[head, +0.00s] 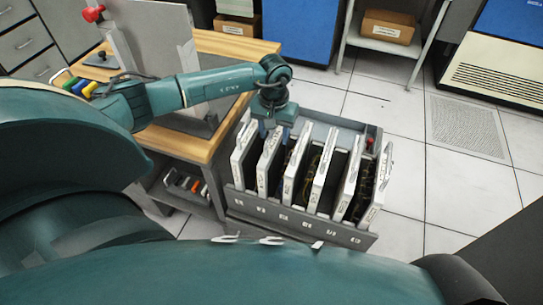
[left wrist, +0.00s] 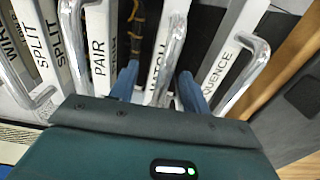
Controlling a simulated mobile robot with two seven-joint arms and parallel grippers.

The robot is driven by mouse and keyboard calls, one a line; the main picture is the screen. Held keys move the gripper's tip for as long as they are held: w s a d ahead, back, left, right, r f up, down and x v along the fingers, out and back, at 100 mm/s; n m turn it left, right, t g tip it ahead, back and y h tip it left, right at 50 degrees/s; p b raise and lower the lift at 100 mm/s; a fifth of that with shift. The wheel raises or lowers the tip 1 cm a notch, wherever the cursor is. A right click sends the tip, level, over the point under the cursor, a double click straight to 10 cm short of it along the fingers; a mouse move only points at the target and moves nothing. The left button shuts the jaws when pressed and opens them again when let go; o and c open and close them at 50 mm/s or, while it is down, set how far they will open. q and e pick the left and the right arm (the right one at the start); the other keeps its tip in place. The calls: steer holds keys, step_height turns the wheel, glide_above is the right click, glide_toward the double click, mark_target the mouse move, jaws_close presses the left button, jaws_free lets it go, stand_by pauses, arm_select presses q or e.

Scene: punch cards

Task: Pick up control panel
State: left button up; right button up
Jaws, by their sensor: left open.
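Several white-framed control panels stand upright in a grey rack (head: 300,222), each with a metal handle. My left gripper (head: 270,129) is over the second panel from the left (head: 267,163). In the left wrist view, my left gripper (left wrist: 159,72) is open, with one blue finger on each side of the panel whose label looks like MATCH (left wrist: 155,82) and its handle. The SEQUENCE panel (left wrist: 218,68) is right of the fingers, the PAIR panel (left wrist: 98,50) left. Whether the fingers touch the panel is unclear. My right gripper is not in view.
A wooden table (head: 200,147) stands close to the left of the rack, with a grey upright board (head: 158,50) on it. Blue cabinets (head: 300,30) and a shelf with a cardboard box (head: 388,26) are behind. The tiled floor right of the rack is clear.

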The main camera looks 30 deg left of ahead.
arm_select(q)
steer(key=shift+f, duration=0.35)
steer(key=shift+c, duration=0.4)
jaws_close()
stand_by(0.7)
steer(key=shift+w+r, duration=0.2)
